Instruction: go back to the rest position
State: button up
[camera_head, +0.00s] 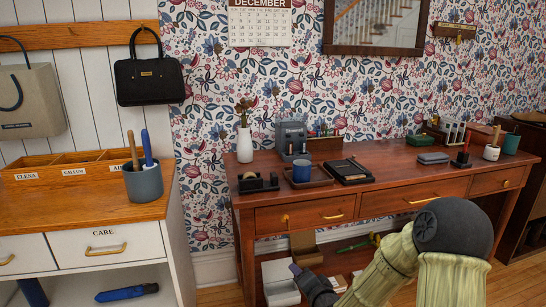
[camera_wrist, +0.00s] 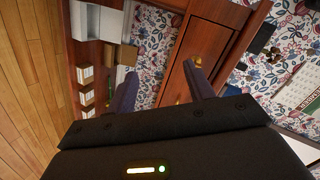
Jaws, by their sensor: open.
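My gripper (camera_head: 296,270) shows at the bottom middle of the head view, in front of the desk (camera_head: 242,215) and below its drawer fronts. It is partly hidden by my own arm. In the wrist view, the two dark fingers of my gripper (camera_wrist: 160,70) stand well apart, with nothing held between them. A brass drawer knob (camera_wrist: 197,60) shows beyond the right finger in that view. The wrist view looks sideways at the desk front, the patterned wall and the wood floor.
White boxes (camera_head: 279,283) lie low under the desk. A cabinet (camera_head: 110,235) with a pen cup (camera_head: 143,182) stands left. Bare floor (camera_wrist: 30,70) shows.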

jog(key=s+d+r+n+g+h, duration=0.1)
jog(key=s+d+n+g+h, duration=0.2)
jog(key=s, duration=0.5)
jog(key=s+d+r+n+g+p, duration=0.1)
jog(key=s+d+n+g, duration=0.2)
jog(key=s, duration=0.4)
jog(key=s+d+r+n+g+h, duration=0.1)
jog(key=s+n+g+h, duration=0.15)
jog(key=s+g, duration=0.4)
notch_tip(320, 180, up, 36)
jog(key=s+t+p, duration=0.1)
jog(key=t+p, duration=0.1)
jog(key=p, duration=3.4)
jog(key=shift+s+r+y+p, duration=0.25)
jog(key=shift+y+p, duration=0.1)
jog(key=shift+y, duration=0.1)
